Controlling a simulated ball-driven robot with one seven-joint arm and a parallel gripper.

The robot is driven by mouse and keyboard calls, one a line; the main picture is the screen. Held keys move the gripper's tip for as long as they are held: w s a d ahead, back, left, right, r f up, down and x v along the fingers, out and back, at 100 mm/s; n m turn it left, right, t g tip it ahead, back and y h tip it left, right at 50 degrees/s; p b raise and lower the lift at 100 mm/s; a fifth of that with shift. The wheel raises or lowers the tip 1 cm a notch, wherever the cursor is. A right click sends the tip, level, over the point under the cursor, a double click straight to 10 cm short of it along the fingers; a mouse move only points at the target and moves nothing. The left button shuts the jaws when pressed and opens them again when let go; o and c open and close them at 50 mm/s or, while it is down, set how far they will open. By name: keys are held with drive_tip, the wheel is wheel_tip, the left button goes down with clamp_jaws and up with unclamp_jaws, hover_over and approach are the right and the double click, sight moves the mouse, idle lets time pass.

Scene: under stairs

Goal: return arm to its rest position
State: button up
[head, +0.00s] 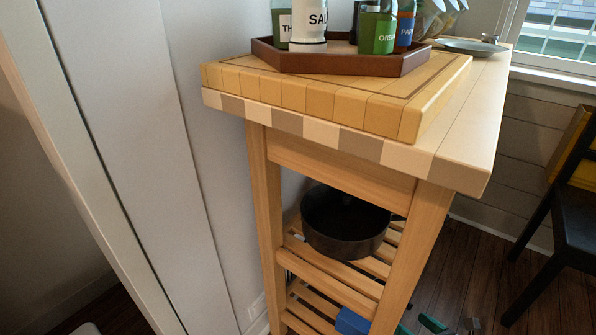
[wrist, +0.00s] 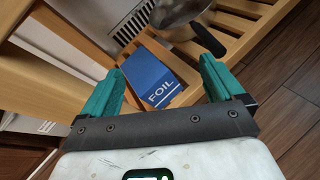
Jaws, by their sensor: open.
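My gripper (wrist: 161,64) is open in the wrist view, with its two teal fingers spread apart. A blue box marked FOIL (wrist: 158,72) shows in the gap between the fingers, on a slatted wooden shelf. I cannot tell how far it is from the fingertips, but nothing appears clamped. In the head view my gripper (head: 418,325) shows only in part at the bottom edge, beside the lower shelf of the wooden cart (head: 340,165). Part of the blue box (head: 352,321) shows there too. The rest of my arm is out of view.
A dark pan (head: 345,222) sits on the cart's upper shelf; a pan (wrist: 180,12) also shows in the wrist view. A tray (head: 285,60) with bottles stands on the cart top. A dark chair (head: 575,225) stands right. Dark floor (head: 475,270) between cart and chair looks clear.

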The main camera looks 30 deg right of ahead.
drive_tip(key=s+a+r+m+g, duration=0.2)
drive_tip(key=s+a+m+g, duration=0.3)
drive_tip(key=m, duration=0.6)
drive_tip(key=s+a+r+m+g+p, duration=0.15)
drive_tip(key=a+m+g, duration=0.25)
drive_tip(key=a+m, duration=0.5)
drive_tip(key=s+a+r+m+g, duration=0.3)
drive_tip(key=a+m+g, duration=0.15)
drive_tip(key=m, duration=0.75)
wheel_tip(320, 180, up, 34)
drive_tip(key=p, duration=3.4)
drive_tip(key=shift+w+a+r+y+p, duration=0.15)
drive_tip(key=shift+w+a+y+p, duration=0.15)
drive_tip(key=shift+y, duration=0.1)
drive_tip(key=shift+t, duration=0.25)
